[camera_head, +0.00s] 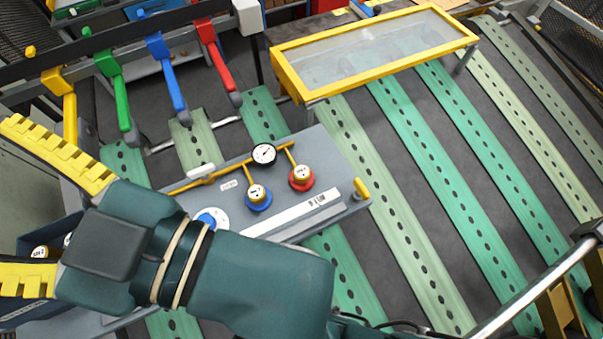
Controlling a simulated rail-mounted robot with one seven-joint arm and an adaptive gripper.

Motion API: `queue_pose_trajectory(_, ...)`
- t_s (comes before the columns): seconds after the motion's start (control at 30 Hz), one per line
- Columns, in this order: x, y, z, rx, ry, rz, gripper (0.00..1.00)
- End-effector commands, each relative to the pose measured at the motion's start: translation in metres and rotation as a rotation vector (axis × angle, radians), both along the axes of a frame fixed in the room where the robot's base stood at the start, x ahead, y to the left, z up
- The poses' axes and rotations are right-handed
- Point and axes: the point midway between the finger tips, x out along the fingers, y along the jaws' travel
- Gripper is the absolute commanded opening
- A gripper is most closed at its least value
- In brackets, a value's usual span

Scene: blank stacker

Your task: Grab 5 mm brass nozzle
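My gripper (12,200) is open, its two yellow toothed fingers spread wide and pointing left. Nothing shows held between them. Between the fingers is a dark blue bin (35,222), partly cut off and partly covered by my gripper. A small round brass-coloured piece with a white marked top (40,252) lies in it, near the lower finger and apart from it. Another pale round piece (68,239) shows beside my gripper's body, mostly hidden. The markings are too small to read, so I cannot tell which piece is the 5 mm brass nozzle.
A grey panel carries a dial gauge (264,154), brass-capped fittings on a blue base (258,199) and a red base (301,180), and yellow pipes. Coloured levers (165,72) hang behind it. A yellow-framed clear-topped table (375,50) stands at the back. Green perforated strips cover the floor.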

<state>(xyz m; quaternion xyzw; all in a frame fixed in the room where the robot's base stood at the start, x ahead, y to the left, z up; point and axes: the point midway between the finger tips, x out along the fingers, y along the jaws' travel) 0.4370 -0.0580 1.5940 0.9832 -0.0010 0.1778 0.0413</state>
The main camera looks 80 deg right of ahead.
Motion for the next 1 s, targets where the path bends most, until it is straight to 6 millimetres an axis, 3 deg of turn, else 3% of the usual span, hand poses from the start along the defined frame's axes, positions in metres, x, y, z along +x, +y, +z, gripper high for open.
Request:
queue_pose_trajectory(0.07, -0.004, 0.003, -0.013, -0.035, 0.023, 0.016, 0.77)
queue_pose_trajectory(0.17, -0.011, -0.014, -0.046, -0.063, 0.092, -0.014, 0.77)
queue_pose_trajectory(0.37, -0.046, -0.071, -0.127, -0.067, 0.282, -0.128, 0.77)
queue_pose_trajectory(0.57, -0.117, -0.133, -0.216, 0.027, 0.509, -0.296, 0.77)
queue_pose_trajectory(0.7, -0.181, -0.161, -0.270, 0.160, 0.654, -0.429, 0.77)
queue_pose_trajectory(0.9, -0.256, -0.177, -0.321, 0.332, 0.788, -0.595, 0.77)
queue_pose_trajectory(1.0, -0.268, -0.182, -0.329, 0.363, 0.800, -0.634, 0.77)
